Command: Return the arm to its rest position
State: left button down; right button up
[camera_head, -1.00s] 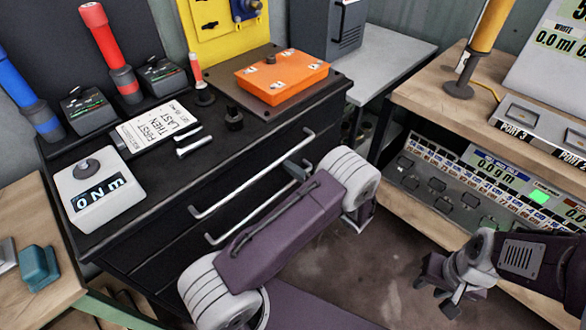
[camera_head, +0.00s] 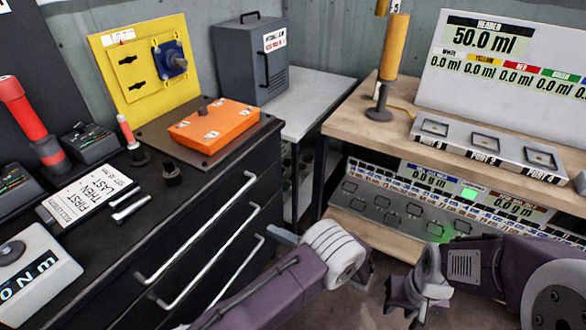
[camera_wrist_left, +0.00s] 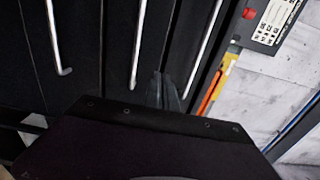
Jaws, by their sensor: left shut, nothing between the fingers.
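My left arm comes in from the bottom left in the head view, with its wrist in front of the black drawer cabinet (camera_head: 215,225). Its gripper (camera_head: 284,237) is mostly hidden behind the wrist, and a grey tip shows beside the lowest drawer handle. In the left wrist view the gripper (camera_wrist_left: 166,92) is shut and empty, pointing along the drawer fronts. My right gripper (camera_head: 402,304) hangs low over the floor in front of the wooden bench (camera_head: 350,125); I cannot tell whether its fingers are apart.
An orange box (camera_head: 214,126) and a yellow panel (camera_head: 150,75) stand on the cabinet. A grey cabinet (camera_head: 250,60) sits on a pale table. The bench carries a port strip (camera_head: 487,146) and a display. Long drawer handles (camera_head: 210,243) stick out near my left arm.

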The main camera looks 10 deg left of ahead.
pick_arm(q)
jog(key=s+a+f+n+g+h, duration=0.1)
jog(key=s+a+g+h, duration=0.4)
jog(key=s+a+g, duration=0.25)
jog(key=s+d+n+h, duration=0.2)
jog(key=s+d+h, duration=0.1)
jog(key=s+h, duration=0.65)
notch_tip(320, 180, up, 25)
jog(key=w+d+n+t+h+p, duration=0.1)
jog(key=t+h+p, duration=0.1)
jog(key=p, duration=2.2)
jog(key=shift+w+t+h, duration=0.25)
jog(key=shift+t+h, duration=0.1)
jog(key=shift+t, duration=0.1)
